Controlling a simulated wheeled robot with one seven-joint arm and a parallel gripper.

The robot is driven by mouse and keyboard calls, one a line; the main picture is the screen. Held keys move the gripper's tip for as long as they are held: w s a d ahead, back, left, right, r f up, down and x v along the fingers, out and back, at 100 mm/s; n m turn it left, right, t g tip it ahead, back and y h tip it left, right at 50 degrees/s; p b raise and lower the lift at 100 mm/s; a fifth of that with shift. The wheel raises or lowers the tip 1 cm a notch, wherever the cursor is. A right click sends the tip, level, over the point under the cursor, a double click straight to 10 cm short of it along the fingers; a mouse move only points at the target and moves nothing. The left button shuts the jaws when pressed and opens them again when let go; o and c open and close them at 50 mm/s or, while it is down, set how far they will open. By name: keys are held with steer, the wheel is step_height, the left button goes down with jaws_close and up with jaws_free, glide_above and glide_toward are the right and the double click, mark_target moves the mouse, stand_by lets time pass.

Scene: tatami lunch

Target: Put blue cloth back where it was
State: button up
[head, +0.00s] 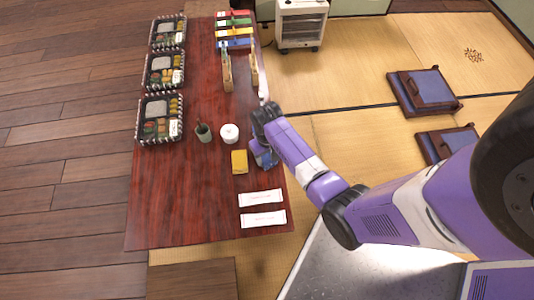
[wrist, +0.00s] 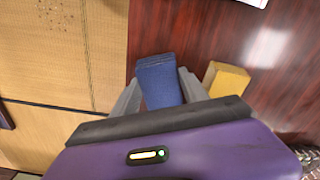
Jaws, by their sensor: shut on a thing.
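The blue cloth (wrist: 160,80) is a folded, dark blue block between the two fingers of my gripper (wrist: 157,90) in the wrist view. My gripper is shut on it. In the head view my gripper (head: 264,160) is at the right edge of the dark red table (head: 180,215), and a bit of the blue cloth (head: 264,161) shows beneath it. A yellow block-like thing (head: 239,161) lies just left of the gripper, and it also shows in the wrist view (wrist: 227,80). I cannot tell whether the cloth touches the tabletop.
Two white packets (head: 262,198) lie near the table's front right. A white round container (head: 229,133) and a green cup (head: 203,132) stand left of the gripper. Several bento boxes (head: 160,119) line the left edge. Coloured items (head: 234,32) and wooden holders (head: 227,72) stand farther back. The front left tabletop is clear.

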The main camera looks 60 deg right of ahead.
mark_target(267, 157)
steer(key=shift+f, duration=0.1)
steer(key=o, duration=1.3)
step_height(267, 157, up, 12)
steer(key=p, duration=0.4)
steer(key=s+a+r+n+t+h, duration=0.2)
steer(key=s+a+n+t, duration=0.1)
steer(key=s+a+t, duration=0.55)
steer(key=s+a+r+n+t, duration=0.1)
steer(key=s+a+r+t, duration=0.1)
steer(key=r, duration=0.6)
steer(key=s+a+r+n+t+y, duration=0.1)
steer(key=s+a+r, duration=0.3)
steer(key=r, duration=0.5)
steer(key=s+a+r+t+y, duration=0.1)
steer(key=s+a+r+t, duration=0.2)
steer(key=r, duration=0.6)
steer(key=shift+s+a+r+n+t, duration=0.1)
steer(key=shift+s+a+n+t, duration=0.2)
steer(key=shift+a+n, duration=0.15)
